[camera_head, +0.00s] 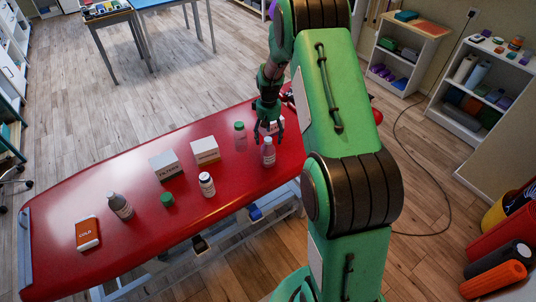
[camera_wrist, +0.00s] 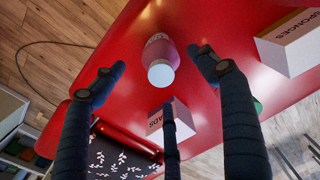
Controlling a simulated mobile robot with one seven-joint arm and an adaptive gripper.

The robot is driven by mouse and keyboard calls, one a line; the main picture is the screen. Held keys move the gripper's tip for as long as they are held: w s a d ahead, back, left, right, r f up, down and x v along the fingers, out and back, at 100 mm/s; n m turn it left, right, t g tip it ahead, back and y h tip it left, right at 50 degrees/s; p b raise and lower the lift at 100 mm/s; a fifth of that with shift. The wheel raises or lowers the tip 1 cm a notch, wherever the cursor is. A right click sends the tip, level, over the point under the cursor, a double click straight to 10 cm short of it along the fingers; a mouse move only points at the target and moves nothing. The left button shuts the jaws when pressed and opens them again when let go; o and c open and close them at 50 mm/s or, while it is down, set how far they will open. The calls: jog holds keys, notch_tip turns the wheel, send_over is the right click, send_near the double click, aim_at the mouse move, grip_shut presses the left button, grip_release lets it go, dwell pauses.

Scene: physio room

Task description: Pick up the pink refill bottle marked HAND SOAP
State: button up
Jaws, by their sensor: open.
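A pinkish bottle with a white cap (camera_head: 268,153) stands upright near the right end of the red treatment table (camera_head: 60,215). Its label is too small to read in the head view. In the wrist view the bottle (camera_wrist: 157,47) is seen from above, cap towards me, its label partly visible but not legible. My gripper (camera_head: 268,122) is open and empty above and just behind the bottle. In the wrist view its dark fingers (camera_wrist: 160,80) are spread, with the bottle framed between the two outer fingertips. They appear apart from it.
A white box marked ADS (camera_wrist: 180,122) stands close by, partly behind a finger. A green-capped bottle (camera_head: 240,136), two white boxes (camera_head: 205,151) (camera_head: 165,165), a white bottle (camera_head: 206,185), a green lid (camera_head: 167,199), a grey bottle (camera_head: 120,206) and an orange pack (camera_head: 88,233) stand further left.

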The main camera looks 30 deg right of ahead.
aim_at(268, 148)
jog(key=shift+f+b, duration=0.6)
jog(key=shift+f, duration=3.6)
jog(key=shift+f, duration=0.1)
jog(key=shift+f+b, duration=0.65)
jog(key=shift+f, duration=1.85)
jog(key=c, duration=1.6)
